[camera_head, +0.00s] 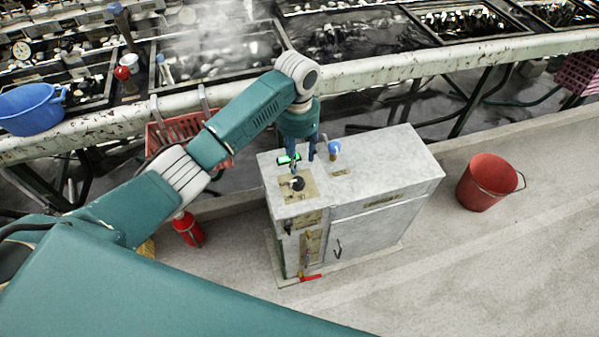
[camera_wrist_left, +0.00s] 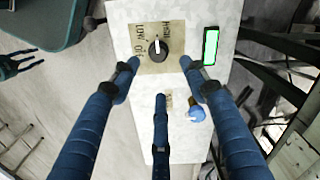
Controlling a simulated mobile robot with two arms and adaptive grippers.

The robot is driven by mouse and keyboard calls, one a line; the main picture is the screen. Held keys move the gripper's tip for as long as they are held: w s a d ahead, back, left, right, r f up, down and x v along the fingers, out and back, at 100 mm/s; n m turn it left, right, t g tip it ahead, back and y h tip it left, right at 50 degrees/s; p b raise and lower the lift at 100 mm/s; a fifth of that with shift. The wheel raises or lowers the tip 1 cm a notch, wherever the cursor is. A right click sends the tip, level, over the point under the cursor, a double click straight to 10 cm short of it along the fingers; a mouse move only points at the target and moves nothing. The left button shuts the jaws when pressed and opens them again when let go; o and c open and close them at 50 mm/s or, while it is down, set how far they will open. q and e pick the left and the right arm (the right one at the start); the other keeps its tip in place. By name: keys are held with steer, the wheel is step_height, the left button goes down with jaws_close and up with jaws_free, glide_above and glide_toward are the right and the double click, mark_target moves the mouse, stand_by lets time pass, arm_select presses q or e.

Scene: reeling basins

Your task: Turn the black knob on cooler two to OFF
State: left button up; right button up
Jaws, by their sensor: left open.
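The cooler (camera_head: 415,175) is a pale stone-like cabinet, and its top fills the middle of the left wrist view. The round black knob (camera_head: 298,183) sits on a tan plate (camera_head: 283,187) on the top. In the left wrist view the knob (camera_wrist_left: 157,50) shows a white pointer toward the picture's top. HIGH reads at its right and LOW at its left; other lettering is unclear. My left gripper (camera_head: 309,153) is open and empty above the cooler. Its fingers (camera_wrist_left: 158,72) are spread below the knob in the wrist view, apart from it.
A lit green display (camera_head: 288,159) and a blue-topped fitting (camera_head: 334,147) are beside the knob. A red bucket (camera_head: 487,182) stands right of the cooler. Basins and their pale rail (camera_head: 400,65) run behind. A dark fingered shape, perhaps my right gripper (camera_wrist_left: 22,64), shows at the wrist view's left edge.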

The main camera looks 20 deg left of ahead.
arm_select(q)
glide_above(298, 180)
step_height(298, 180, down, 5)
steer(key=shift+s+r, duration=0.1)
step_height(298, 180, down, 4)
steer(key=shift+r, duration=0.1)
steer(key=shift+f, duration=0.5)
arm_select(e)
steer(key=shift+s+a+f, duration=0.1)
steer(key=shift+s+a, duration=0.25)
arm_select(q)
jaws_close()
arm_select(e)
steer(key=shift+s+d, duration=0.1)
